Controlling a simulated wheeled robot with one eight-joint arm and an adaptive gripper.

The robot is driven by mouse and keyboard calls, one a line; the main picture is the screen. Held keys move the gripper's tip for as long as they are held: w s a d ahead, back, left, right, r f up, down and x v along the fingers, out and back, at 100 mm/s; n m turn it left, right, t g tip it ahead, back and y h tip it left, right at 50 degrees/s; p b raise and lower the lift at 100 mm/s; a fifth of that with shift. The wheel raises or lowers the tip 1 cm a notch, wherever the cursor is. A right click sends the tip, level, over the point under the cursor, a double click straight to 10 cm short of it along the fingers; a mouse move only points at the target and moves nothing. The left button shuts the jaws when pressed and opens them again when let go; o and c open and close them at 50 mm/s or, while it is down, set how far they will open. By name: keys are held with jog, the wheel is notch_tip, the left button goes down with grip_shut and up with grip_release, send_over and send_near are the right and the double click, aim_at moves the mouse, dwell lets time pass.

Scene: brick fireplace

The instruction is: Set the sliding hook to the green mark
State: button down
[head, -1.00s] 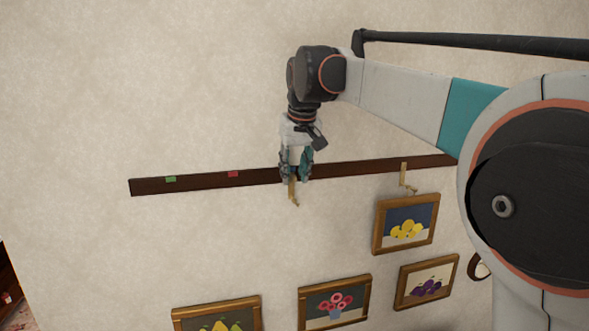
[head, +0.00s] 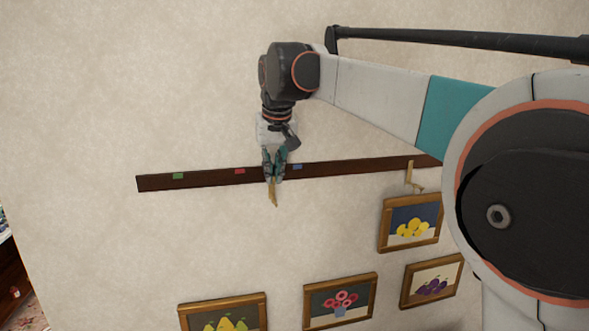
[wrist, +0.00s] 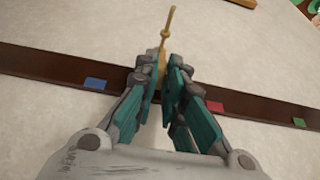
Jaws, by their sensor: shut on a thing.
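A dark wooden rail (head: 340,169) runs along the wall. It bears a green mark (head: 178,175) near its left end, a red mark (head: 240,171) and a blue mark (head: 297,167). My gripper (head: 273,178) is shut on the brass sliding hook (head: 274,196), between the red and blue marks. In the wrist view the hook (wrist: 165,38) rises between the fingers (wrist: 168,72), which hide part of it. There the blue mark (wrist: 96,83) is left of the fingers, with the red mark (wrist: 214,106) and green mark (wrist: 299,122) to the right.
A second brass hook (head: 409,174) sits on the rail at right, above a framed lemon picture (head: 383,226). Framed flowers (head: 340,280), plums (head: 404,284) and pears (head: 222,300) hang lower. The rail between my gripper and the green mark is clear.

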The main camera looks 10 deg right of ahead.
jog(key=shift+a, duration=0.8)
jog(key=c, duration=1.7)
grip_release()
jog(key=shift+r, duration=0.1)
jog(key=v, duration=1.1)
jog(key=shift+s+r, duration=0.25)
jog(key=shift+r, duration=0.1)
